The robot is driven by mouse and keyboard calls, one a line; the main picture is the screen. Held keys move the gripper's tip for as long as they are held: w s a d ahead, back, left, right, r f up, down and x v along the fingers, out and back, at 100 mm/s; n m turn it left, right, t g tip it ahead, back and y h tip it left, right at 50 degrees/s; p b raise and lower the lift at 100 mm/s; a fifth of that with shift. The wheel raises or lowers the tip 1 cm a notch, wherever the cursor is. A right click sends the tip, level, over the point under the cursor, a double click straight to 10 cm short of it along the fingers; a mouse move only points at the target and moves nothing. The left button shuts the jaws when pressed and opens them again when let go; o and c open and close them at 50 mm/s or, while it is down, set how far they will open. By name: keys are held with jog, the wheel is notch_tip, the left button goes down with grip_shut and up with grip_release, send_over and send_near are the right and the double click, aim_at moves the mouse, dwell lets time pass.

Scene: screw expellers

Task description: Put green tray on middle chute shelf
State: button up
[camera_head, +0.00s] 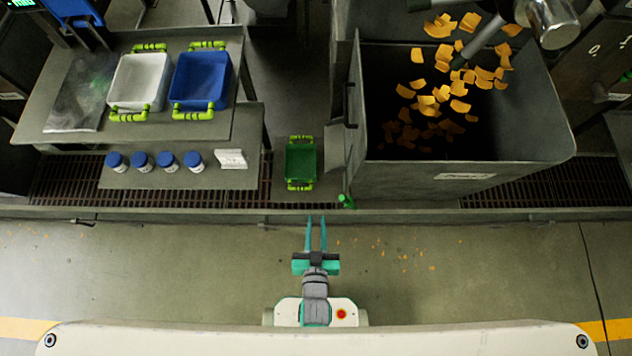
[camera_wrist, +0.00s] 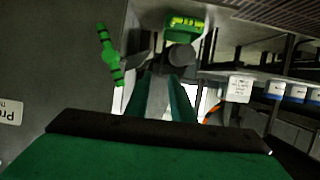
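The green tray (camera_head: 301,161) with lime handles sits on a narrow ledge between the left table and the large metal bin, and looks empty. In the wrist view its near end with the lime handle (camera_wrist: 184,24) shows at the top, beyond the fingers. My gripper (camera_head: 316,219) points toward the tray from the front and is apart from it. Its two teal fingers are spread with a gap between them, and nothing is between them; they also show in the wrist view (camera_wrist: 166,98). I cannot tell which surface is the middle chute shelf.
A white tray (camera_head: 139,80) and a blue tray (camera_head: 200,80) stand on the left table (camera_head: 60,128). Several blue-capped jars (camera_head: 141,161) stand on a lower shelf. The metal bin (camera_head: 460,180) holds orange pieces. A green valve handle (camera_head: 346,201) sticks out at its left corner.

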jog(key=s+r, duration=0.5)
jog(key=r, duration=0.5)
jog(key=s+r+t, duration=0.1)
jog(key=s+r, duration=0.5)
jog(key=r, duration=0.3)
jog(key=shift+r, duration=0.4)
jog(key=shift+w, duration=0.1)
